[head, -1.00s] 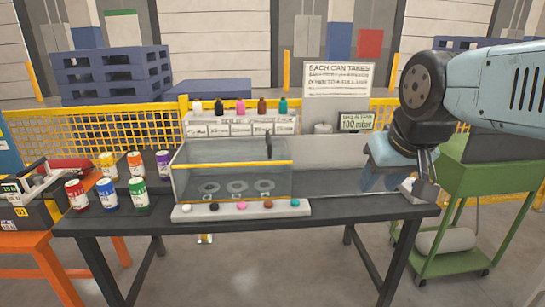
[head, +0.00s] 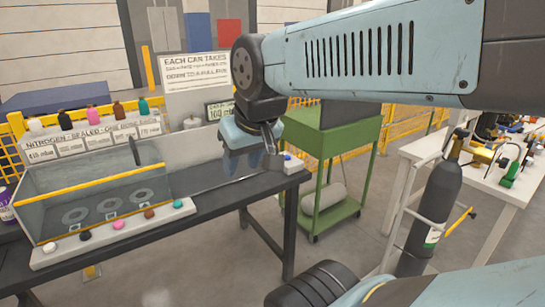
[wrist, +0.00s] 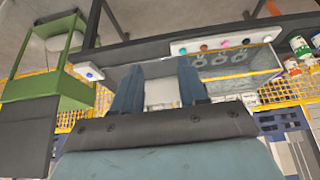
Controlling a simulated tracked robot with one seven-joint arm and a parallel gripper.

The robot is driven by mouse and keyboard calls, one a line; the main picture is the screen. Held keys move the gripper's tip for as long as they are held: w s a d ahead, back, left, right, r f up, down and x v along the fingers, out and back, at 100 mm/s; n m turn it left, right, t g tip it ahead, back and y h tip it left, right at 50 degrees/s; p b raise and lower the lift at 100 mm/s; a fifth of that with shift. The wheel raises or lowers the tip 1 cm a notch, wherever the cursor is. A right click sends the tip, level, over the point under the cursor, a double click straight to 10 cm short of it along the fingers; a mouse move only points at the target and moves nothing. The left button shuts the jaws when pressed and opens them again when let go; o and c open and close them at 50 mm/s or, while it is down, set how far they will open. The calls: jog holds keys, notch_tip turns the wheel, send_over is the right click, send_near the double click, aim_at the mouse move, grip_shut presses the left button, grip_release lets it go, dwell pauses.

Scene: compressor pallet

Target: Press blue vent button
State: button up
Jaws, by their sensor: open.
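The blue vent button (head: 287,156) sits on a small white block (head: 293,166) at the right end of the dark bench. In the wrist view, which looks upside down, the blue button (wrist: 91,75) and its white block (wrist: 87,69) lie left of the fingers. My gripper (head: 264,148) is just left of the block in the head view and looks apart from it. In the wrist view my gripper (wrist: 158,78) has two blue-grey fingers spread apart, with nothing between them. Its height above the bench is hard to judge.
A clear tank (head: 95,190) with a yellow bar stands on the bench (head: 215,200), with coloured knobs on a pale strip (head: 120,232) in front. A green cart (head: 335,140) is right of the bench. A gas cylinder (head: 430,200) and a white table (head: 500,180) stand further right.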

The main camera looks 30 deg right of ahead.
jog(key=shift+c, duration=0.2)
grip_shut()
dwell(1.6)
